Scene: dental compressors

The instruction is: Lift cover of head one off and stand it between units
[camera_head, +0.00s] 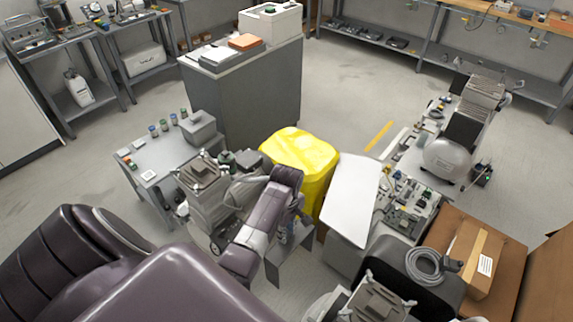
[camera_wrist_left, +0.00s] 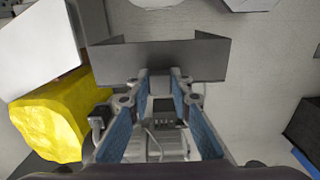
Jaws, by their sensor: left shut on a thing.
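A grey bent sheet-metal cover (camera_head: 288,262) with angled side flanges hangs in the middle of the head view. It also shows across the fingertips in the left wrist view (camera_wrist_left: 205,58). My left gripper (camera_head: 291,234), partly hidden by its purple arm, is shut on the cover. In the left wrist view its blue-padded fingers (camera_wrist_left: 159,78) meet the cover's edge. A grey finned compressor head (camera_head: 203,172) stands left of the arm, and another finned unit (camera_head: 375,300) is at the bottom edge. I cannot tell which one is head one. My right gripper is out of view.
A small table (camera_head: 150,160) with jars is at left. A cardboard box (camera_head: 505,262) and a coiled grey hose (camera_head: 426,265) are at right.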

